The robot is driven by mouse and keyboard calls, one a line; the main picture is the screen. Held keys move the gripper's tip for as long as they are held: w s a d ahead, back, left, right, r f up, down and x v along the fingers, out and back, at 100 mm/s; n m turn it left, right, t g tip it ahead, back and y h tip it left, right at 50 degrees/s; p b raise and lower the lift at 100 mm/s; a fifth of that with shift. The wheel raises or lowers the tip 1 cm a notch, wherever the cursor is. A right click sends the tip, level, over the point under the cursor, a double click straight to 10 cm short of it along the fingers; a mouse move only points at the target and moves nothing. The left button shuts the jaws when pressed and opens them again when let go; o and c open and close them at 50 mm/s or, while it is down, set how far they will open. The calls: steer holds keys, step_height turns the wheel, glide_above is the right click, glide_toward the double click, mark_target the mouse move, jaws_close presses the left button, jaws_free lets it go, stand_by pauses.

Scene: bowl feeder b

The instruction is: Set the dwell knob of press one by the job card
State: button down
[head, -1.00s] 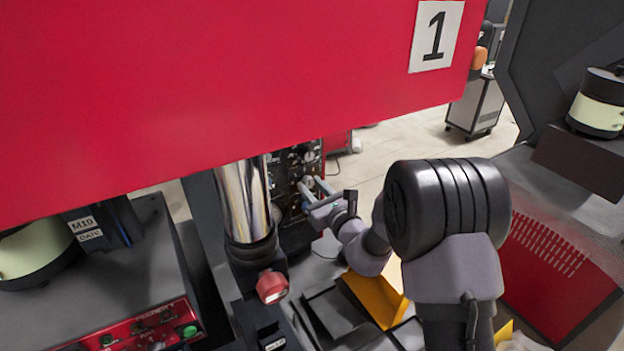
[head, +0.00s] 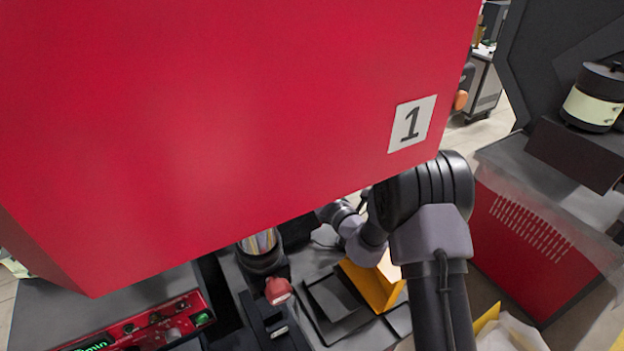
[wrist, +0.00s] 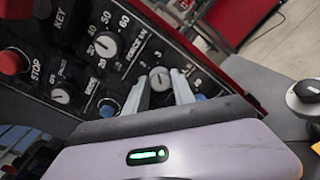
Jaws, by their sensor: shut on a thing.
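In the wrist view my gripper (wrist: 160,83) has its two pale fingers on either side of a pale knob (wrist: 159,77) on the dark control panel (wrist: 90,42) and is shut on it. The knob has a scale around it, but its label and exact setting cannot be read. A larger knob (wrist: 106,44) marked FORCE kN sits up and left of it. In the head view the red head of press one (head: 230,130) carries a number 1 plate (head: 412,123) and hides my gripper and the panel. I cannot make out a job card.
In the wrist view a red STOP button (wrist: 12,62) and a small knob (wrist: 60,96) are left of my fingers. In the head view a yellow bin (head: 376,284) and a red button (head: 278,291) lie below the press head. Floor shows at right.

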steer(key=shift+m, duration=0.5)
steer(key=c, duration=1.1)
jaws_free()
steer(key=shift+o, duration=0.2)
steer(key=v, duration=1.7)
steer(key=shift+d, duration=0.15)
steer(key=shift+s, duration=0.15)
